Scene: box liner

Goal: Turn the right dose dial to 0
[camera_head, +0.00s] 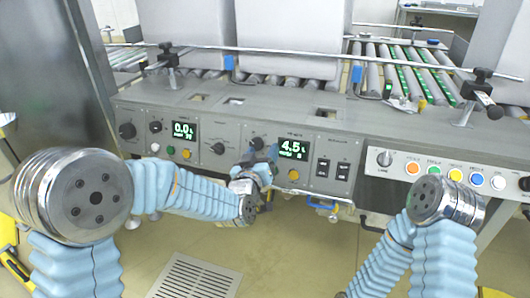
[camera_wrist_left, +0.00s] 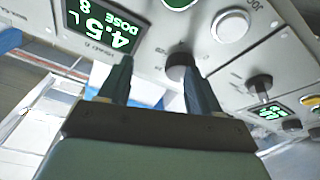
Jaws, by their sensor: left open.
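In that view the dark dial (camera_wrist_left: 179,62) is close to the tip of one finger, and contact cannot be told. My left gripper (camera_head: 264,160) is open in front of the panel, its fingers apart and empty (camera_wrist_left: 156,68). My right arm comes in at the lower right; its gripper is not seen.
The left display (camera_head: 185,131) reads 0.0 L. Other black knobs (camera_head: 219,148) and an orange button (camera_head: 293,175) are close by. Two black switches (camera_head: 332,169) and a row of coloured buttons (camera_head: 455,174) are further right. A roller conveyor (camera_head: 410,75) with large grey boxes (camera_head: 290,38) is behind.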

